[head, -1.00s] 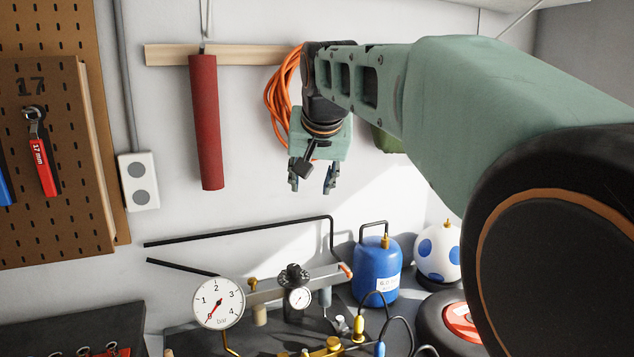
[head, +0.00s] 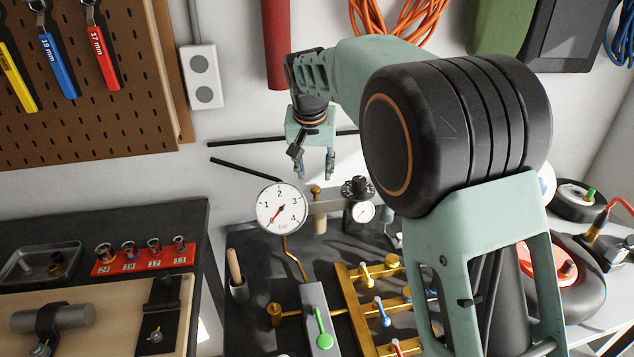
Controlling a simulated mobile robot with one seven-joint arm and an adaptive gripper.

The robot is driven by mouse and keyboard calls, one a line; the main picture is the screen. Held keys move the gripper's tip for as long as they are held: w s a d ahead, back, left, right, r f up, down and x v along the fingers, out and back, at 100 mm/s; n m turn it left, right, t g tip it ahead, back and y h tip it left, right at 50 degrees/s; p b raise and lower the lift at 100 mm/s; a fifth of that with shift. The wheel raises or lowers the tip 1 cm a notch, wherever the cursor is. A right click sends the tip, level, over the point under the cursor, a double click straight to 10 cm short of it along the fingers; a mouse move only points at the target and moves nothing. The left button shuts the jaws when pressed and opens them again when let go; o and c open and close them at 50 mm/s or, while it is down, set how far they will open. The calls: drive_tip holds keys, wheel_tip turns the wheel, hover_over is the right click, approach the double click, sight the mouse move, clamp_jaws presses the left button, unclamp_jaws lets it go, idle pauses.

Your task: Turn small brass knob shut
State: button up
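A small brass knob (head: 275,312) stands at the left of a grey block (head: 314,297) with a green lever (head: 323,327), in the head view. Another small brass fitting (head: 317,190) sits on the grey bar behind the round white gauge (head: 282,208). I cannot tell which one the task means or whether either is shut. The gauge's red needle points to the lower left. My gripper (head: 316,172) hangs pointing down above and behind the gauge. Its fingers look apart and empty, touching nothing.
A brass manifold (head: 345,290) with yellow, blue and red levers stands right of the grey block. A black regulator (head: 357,188) with a small dial is right of the gauge. Black rods (head: 245,168) run along the wall. My arm hides much of the right side.

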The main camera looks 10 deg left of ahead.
sight(316, 188)
drive_tip(key=x, duration=0.6)
drive_tip(key=shift+w+f, duration=0.2)
drive_tip(key=shift+f, duration=0.1)
clamp_jaws()
